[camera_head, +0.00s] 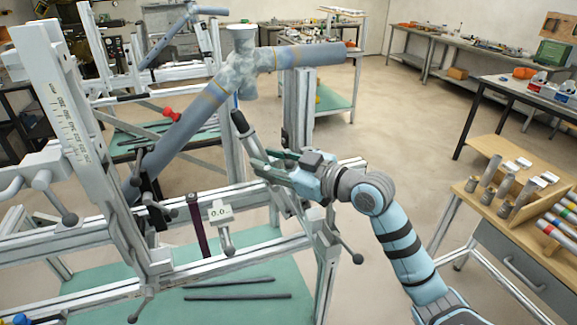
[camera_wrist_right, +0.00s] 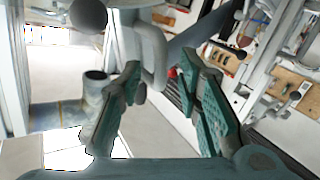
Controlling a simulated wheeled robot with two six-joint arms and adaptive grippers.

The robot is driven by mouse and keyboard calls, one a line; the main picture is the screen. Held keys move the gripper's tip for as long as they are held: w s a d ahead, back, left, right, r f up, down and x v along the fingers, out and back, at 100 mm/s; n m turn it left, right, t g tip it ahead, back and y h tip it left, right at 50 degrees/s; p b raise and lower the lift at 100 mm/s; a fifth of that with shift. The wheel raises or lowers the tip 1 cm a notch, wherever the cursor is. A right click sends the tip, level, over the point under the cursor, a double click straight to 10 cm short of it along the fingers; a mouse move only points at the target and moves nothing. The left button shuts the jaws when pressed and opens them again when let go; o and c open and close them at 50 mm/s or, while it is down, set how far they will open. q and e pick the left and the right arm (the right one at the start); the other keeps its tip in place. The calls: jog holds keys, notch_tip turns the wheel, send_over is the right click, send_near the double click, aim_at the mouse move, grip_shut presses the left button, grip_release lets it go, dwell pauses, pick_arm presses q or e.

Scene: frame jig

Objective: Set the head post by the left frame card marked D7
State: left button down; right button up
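The frame jig's tall pale post with a printed scale (camera_head: 66,118) stands at the left. Blue-grey frame tubes (camera_head: 185,125) run up from it to a joint (camera_head: 240,72) at top centre. A small readout showing 0.0 (camera_head: 219,212) sits on the lower rail. My right gripper (camera_head: 268,168) is beside a dark-tipped lever (camera_head: 241,123), below the joint. In the wrist view its green-padded fingers (camera_wrist_right: 165,105) stand apart, with nothing seen gripped. I cannot tell whether they touch the lever. My left gripper is out of view. No card reading D7 is legible.
A bench with metal cylinders (camera_head: 497,185) and coloured tubes stands at the right. Dark rods (camera_head: 238,296) lie on the jig's green lower shelf (camera_head: 200,310). Another jig with a red knob (camera_head: 172,113) stands behind. Open floor (camera_head: 410,140) lies between jig and benches.

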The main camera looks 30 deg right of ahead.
jog(key=v, duration=0.9)
jog(key=shift+d, duration=0.1)
